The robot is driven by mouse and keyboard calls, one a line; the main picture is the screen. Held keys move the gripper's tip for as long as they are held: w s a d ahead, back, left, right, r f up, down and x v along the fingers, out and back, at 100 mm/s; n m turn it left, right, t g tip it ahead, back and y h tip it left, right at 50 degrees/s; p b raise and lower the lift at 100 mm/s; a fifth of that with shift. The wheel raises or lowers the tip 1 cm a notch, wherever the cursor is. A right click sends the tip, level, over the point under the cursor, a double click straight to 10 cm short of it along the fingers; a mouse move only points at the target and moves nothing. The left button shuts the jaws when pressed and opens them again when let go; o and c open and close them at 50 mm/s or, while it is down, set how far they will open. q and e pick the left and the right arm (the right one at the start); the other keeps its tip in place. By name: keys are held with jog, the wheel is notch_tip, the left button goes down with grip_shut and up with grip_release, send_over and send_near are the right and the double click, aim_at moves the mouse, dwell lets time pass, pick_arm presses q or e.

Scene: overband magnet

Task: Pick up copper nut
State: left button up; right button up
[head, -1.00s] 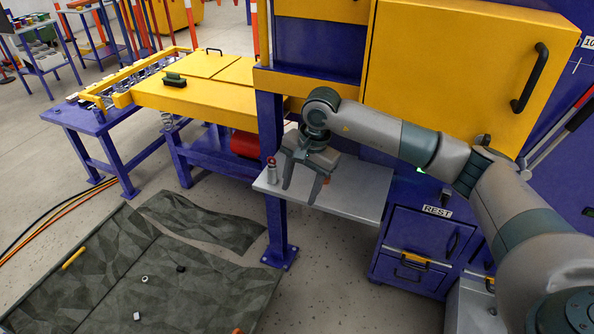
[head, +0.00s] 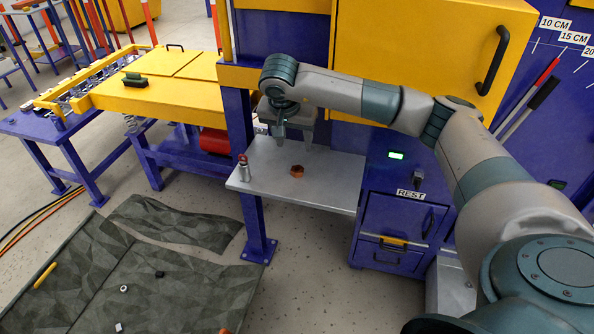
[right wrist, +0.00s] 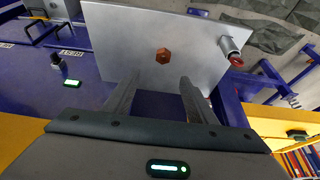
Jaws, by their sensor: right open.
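The copper nut (head: 297,171) is a small copper-brown hexagonal piece. It lies on the bare grey metal shelf (head: 325,186), and it also shows in the right wrist view (right wrist: 163,56). My right gripper (head: 296,146) is open and empty above the back of the shelf, apart from the nut. In the right wrist view its two fingers (right wrist: 157,84) point toward the shelf, and the nut lies beyond the tips, roughly in line with the gap between them. My left gripper is not in view.
A small grey cylinder with a red top (head: 244,168) stands at the shelf's left end. A blue post (head: 245,150) rises beside it. A yellow cabinet door (head: 430,50) is behind and above my right arm. The shelf around the nut is clear.

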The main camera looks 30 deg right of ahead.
jog(key=p, duration=0.1)
send_near(297, 171)
jog(key=shift+w+d+f+p, duration=0.15)
jog(key=shift+d+f+p, duration=0.1)
jog(key=shift+d+f, duration=0.15)
jog(key=shift+w+d+f+p, duration=0.2)
jog(key=shift+d+f, duration=0.1)
jog(key=shift+d, duration=0.15)
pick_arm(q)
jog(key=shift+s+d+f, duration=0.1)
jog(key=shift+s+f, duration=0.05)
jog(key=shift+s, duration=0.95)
pick_arm(e)
jog(key=shift+w+d+f, duration=0.15)
jog(key=shift+w+f, duration=0.05)
jog(key=shift+f, duration=0.35)
